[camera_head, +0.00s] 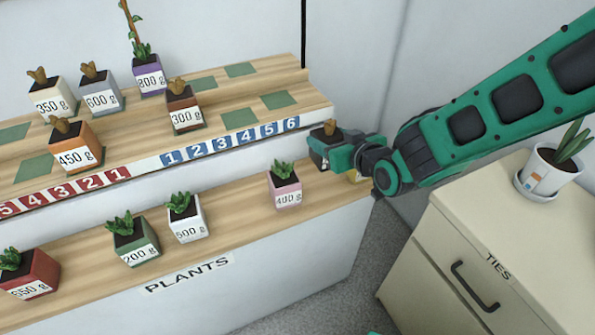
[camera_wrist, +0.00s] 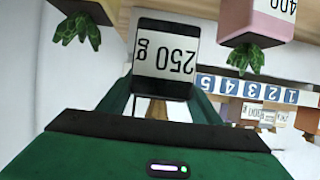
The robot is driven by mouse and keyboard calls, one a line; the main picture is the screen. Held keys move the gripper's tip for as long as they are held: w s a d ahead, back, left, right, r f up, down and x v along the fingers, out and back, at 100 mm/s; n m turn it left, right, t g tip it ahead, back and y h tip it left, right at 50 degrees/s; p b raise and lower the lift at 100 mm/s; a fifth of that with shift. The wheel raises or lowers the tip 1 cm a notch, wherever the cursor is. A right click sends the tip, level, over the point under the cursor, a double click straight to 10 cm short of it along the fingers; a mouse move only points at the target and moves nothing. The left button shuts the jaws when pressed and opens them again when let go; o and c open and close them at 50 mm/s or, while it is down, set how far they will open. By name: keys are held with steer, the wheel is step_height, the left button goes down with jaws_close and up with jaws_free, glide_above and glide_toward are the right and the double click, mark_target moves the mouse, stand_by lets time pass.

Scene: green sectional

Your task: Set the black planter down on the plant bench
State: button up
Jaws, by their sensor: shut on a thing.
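The black planter (camera_head: 317,150) is between the fingers of my gripper (camera_head: 338,153), at the right end of the shelves in the head view. In the wrist view the planter (camera_wrist: 165,58) shows its white "250 g" label upside down, with my gripper (camera_wrist: 164,92) shut on it. A brown plant top shows above its rim in the head view. The plant bench (camera_head: 238,215) is the lower wooden shelf marked "PLANTS". The planter appears above its right end; I cannot tell the exact gap.
A pink 400 g planter (camera_head: 286,193) stands left of my gripper on the bench. A yellowish object (camera_head: 355,177) is partly hidden below my gripper. The numbered upper shelf (camera_head: 205,138) is behind. A cabinet marked "TIES" (camera_head: 470,225) stands at right. Bare bench lies around the pink planter.

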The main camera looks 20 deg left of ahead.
steer(key=shift+f, duration=4.7)
steer(key=shift+f, duration=0.1)
steer(key=o, duration=1.2)
steer(key=shift+o, duration=0.2)
